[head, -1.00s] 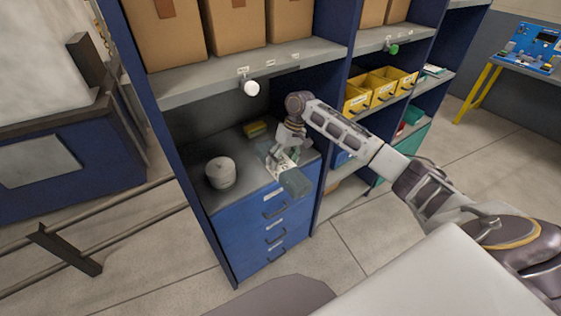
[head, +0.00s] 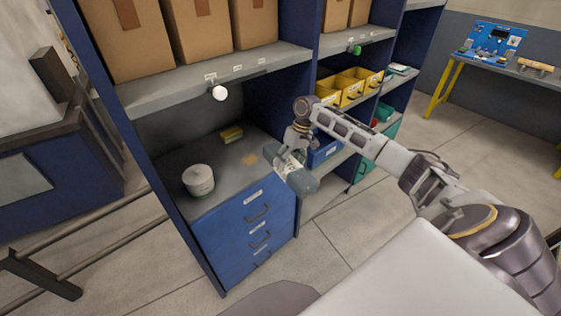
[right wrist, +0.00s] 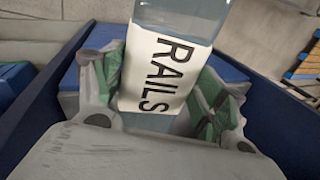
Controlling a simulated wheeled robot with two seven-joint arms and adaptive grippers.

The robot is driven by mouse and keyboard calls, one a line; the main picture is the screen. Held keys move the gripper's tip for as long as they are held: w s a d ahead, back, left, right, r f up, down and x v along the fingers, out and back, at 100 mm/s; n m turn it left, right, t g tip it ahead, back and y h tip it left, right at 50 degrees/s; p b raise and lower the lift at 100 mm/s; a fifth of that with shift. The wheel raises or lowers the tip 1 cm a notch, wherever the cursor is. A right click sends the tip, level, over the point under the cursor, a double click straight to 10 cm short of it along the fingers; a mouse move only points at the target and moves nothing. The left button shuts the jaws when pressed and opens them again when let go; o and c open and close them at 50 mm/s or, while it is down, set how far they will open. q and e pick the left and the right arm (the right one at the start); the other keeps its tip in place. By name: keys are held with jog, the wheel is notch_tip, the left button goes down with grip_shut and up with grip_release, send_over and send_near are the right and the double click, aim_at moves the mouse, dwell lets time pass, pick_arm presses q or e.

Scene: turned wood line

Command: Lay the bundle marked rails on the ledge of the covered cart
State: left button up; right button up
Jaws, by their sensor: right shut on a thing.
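The bundle marked RAILS (right wrist: 165,72) fills the middle of the right wrist view, a grey-blue bundle with a white band and black letters. My right gripper (right wrist: 165,100) is shut on it, with green-padded fingers on both sides. In the head view the bundle (head: 302,183) hangs from my right gripper (head: 288,160), just in front of the right part of the blue drawer unit's top. The covered cart cannot be made out for certain. My left gripper does not show.
A blue shelf rack holds cardboard boxes (head: 200,35) and yellow bins (head: 350,88). A round pale container (head: 198,180) and a small yellow item (head: 231,134) sit on the drawer unit's grey top (head: 215,160). A workbench (head: 520,68) stands far right, with open floor before it.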

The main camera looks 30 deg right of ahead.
jog(key=s+a+f, duration=0.3)
jog(key=s+f, duration=0.7)
jog(key=f, duration=0.5)
jog(key=a+f, duration=0.1)
jog(key=a, duration=0.7)
jog(key=s+a+f, duration=0.1)
jog(key=a, duration=0.7)
jog(key=shift+s+a+f, duration=0.25)
jog(key=shift+s+f, duration=0.05)
